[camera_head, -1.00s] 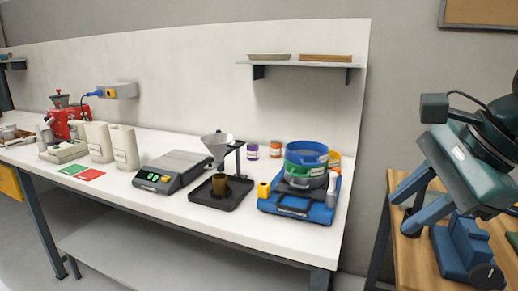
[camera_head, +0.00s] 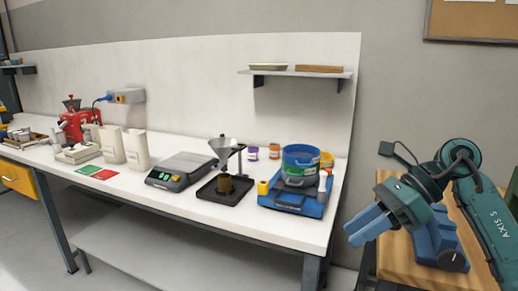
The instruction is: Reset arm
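My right arm comes in from the right edge, bent, with its teal links in front of the grey wall and the wooden table. My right gripper (camera_head: 350,234) has blue fingers that point left and down, off the right end of the white bench. Its fingers appear close together from this side, and whether a gap lies between them is unclear. I see nothing held in it. My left gripper is not in view.
The white bench (camera_head: 250,222) bears a scale (camera_head: 178,172), a funnel stand (camera_head: 223,187), a blue sieve machine (camera_head: 300,200) and two pale containers (camera_head: 137,150). A wooden table (camera_head: 396,262) with a blue device (camera_head: 440,243) lies beneath my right arm. The bench's front edge is clear.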

